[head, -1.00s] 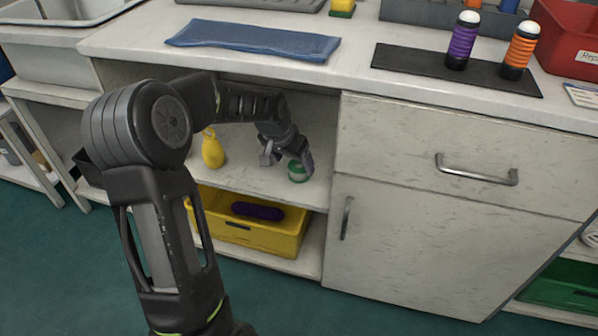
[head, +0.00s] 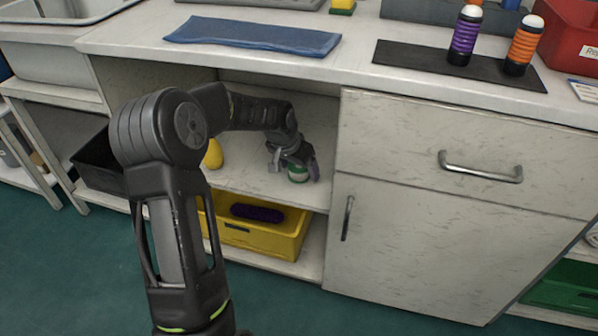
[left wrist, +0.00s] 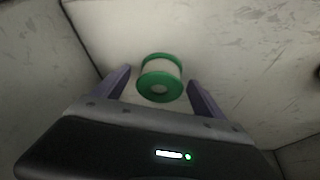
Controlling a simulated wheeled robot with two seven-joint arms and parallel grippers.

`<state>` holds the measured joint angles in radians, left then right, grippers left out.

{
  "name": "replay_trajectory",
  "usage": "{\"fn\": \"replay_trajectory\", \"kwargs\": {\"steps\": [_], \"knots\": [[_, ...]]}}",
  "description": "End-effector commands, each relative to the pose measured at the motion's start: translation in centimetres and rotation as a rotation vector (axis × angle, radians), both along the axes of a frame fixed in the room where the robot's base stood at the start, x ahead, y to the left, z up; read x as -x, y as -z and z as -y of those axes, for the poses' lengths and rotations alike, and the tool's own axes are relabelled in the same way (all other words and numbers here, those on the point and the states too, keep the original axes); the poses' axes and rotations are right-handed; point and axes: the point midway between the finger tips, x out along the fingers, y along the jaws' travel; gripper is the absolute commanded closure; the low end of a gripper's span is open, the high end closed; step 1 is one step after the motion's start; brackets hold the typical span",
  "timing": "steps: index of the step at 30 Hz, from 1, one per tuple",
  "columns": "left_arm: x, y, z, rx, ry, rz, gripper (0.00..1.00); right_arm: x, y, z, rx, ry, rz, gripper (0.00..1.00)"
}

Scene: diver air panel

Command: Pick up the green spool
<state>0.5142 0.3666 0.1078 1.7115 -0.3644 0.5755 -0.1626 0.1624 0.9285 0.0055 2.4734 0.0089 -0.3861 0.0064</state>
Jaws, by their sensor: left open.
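The green spool (head: 298,174) stands on the upper shelf of the open cabinet, near the shelf's front edge. In the left wrist view the spool (left wrist: 160,78) has green rims and a pale middle. My left gripper (head: 293,168) is at the spool with its jaws open. In the left wrist view the open fingers (left wrist: 158,88) lie on either side of the spool, with a gap on each side, and the spool sits around and just beyond the fingertips. My right gripper is not in view.
The counter (head: 350,73) overhangs the shelf, and the closed drawer front (head: 400,150) borders it on the right. A yellow object (head: 213,154) stands left on the same shelf, partly hidden by my arm. A yellow bin (head: 262,238) with a purple item is below.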

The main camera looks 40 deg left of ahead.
Motion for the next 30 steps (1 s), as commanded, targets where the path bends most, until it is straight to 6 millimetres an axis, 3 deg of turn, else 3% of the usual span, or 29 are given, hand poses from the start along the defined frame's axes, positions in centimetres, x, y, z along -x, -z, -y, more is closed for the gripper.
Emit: {"fn": "replay_trajectory", "kwargs": {"steps": [11,30], "knots": [[0.03,0.0,0.01,0.0,0.0,0.0,0.19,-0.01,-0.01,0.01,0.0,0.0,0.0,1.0],[0.02,0.0,0.02,0.0,0.0,0.0,0.72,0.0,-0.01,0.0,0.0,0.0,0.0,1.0]]}}
